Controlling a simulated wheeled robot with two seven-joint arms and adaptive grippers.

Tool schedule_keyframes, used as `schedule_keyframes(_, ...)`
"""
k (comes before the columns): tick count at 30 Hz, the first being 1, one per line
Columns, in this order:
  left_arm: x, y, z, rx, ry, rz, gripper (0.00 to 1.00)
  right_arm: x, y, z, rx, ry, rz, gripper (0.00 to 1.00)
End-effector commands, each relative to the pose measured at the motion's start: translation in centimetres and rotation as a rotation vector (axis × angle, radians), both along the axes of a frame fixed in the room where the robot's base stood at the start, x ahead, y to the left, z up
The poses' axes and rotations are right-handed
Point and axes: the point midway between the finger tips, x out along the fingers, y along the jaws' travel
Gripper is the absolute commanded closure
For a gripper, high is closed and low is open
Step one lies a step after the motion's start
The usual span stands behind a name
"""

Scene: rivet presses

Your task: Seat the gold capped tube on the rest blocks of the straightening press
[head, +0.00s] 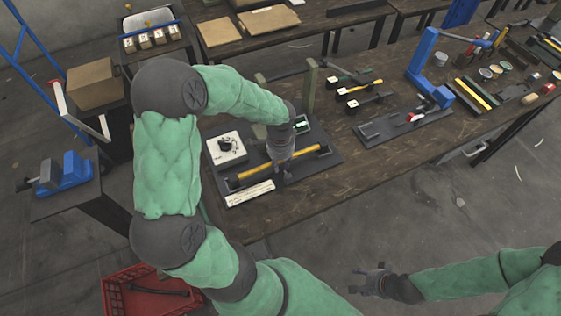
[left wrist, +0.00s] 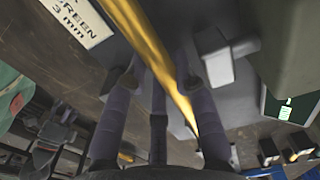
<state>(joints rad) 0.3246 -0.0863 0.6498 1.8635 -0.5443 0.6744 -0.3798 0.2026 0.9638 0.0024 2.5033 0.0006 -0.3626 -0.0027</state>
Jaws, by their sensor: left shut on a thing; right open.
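The gold tube (head: 258,171) lies lengthwise over the dark base plate of the straightening press (head: 330,163), a dark end at each side. My left gripper (head: 280,180) points down onto the middle of the tube and is shut on it. In the left wrist view the gold tube (left wrist: 150,45) runs between my left gripper's fingers (left wrist: 160,85). I cannot tell whether the tube touches the rest blocks or hangs just above them. My right gripper (head: 364,280) is open and empty, away from the bench, low in the head view.
A white unit with a black knob (head: 228,148) stands at the plate's left. A white label (head: 250,193) lies at its front; in the wrist view it reads "GREEN 3 mm" (left wrist: 75,20). A second dark plate (head: 400,122) and a blue press (head: 422,62) stand to the right.

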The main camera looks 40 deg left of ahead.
Motion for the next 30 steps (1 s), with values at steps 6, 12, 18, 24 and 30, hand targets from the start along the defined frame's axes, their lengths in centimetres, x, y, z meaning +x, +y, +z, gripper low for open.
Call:
schedule_keyframes(6, 0.02, 0.01, -0.32, 0.0, -0.001, 0.0, 1.0, -0.01, 0.0, -0.23, 0.0, 0.0, 0.0, 0.45)
schedule_keyframes(12, 0.03, 0.02, -0.3, 0.0, -0.001, 0.0, 1.0, 0.0, 0.0, -0.21, 0.0, 0.0, 0.0, 0.45)
schedule_keyframes(18, 0.04, 0.05, -0.29, 0.0, -0.001, 0.0, 0.45, -0.01, 0.0, -0.21, 0.0, 0.0, 0.0, 0.45)
schedule_keyframes(24, 0.11, 0.13, -0.24, 0.003, -0.004, 0.001, 0.45, 0.0, 0.0, -0.21, 0.0, 0.0, 0.0, 0.45)
schedule_keyframes(30, 0.15, 0.19, -0.19, 0.003, -0.005, 0.001, 0.45, 0.0, 0.0, -0.22, 0.0, 0.0, 0.0, 0.45)
